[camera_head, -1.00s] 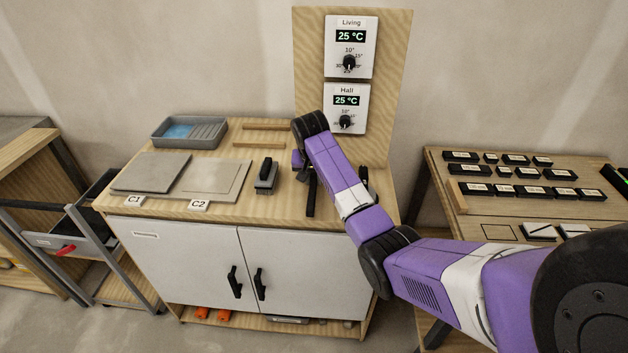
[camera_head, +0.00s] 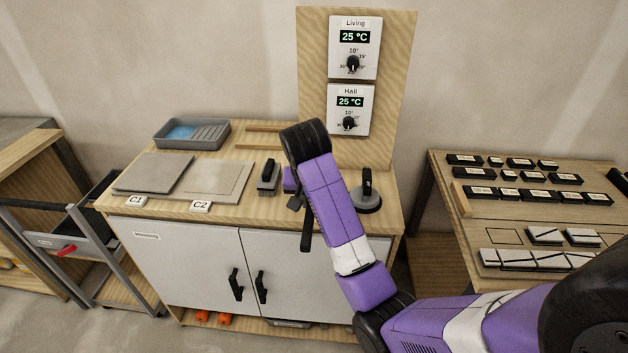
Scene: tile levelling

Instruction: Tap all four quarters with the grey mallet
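Two squares lie on the worktop: a grey one (camera_head: 152,172) behind label C1 (camera_head: 136,201), and a beige tile (camera_head: 217,180) behind label C2 (camera_head: 200,207). My gripper (camera_head: 292,188) is right of them, over the front of the worktop and mostly hidden behind my purple arm. A dark tool, apparently the grey mallet (camera_head: 307,233), is at my gripper, its black handle pointing down past the worktop's front edge. It has moved with the arm, so it appears held, though the fingers' grip is hidden. It is apart from both squares.
A black-handled block (camera_head: 268,178) stands between the beige tile and my gripper. A round tool with an upright handle (camera_head: 367,199) stands at the right. A grey tray (camera_head: 191,133) and wooden strips (camera_head: 258,146) lie behind. A thermostat board (camera_head: 400,75) rises at the back.

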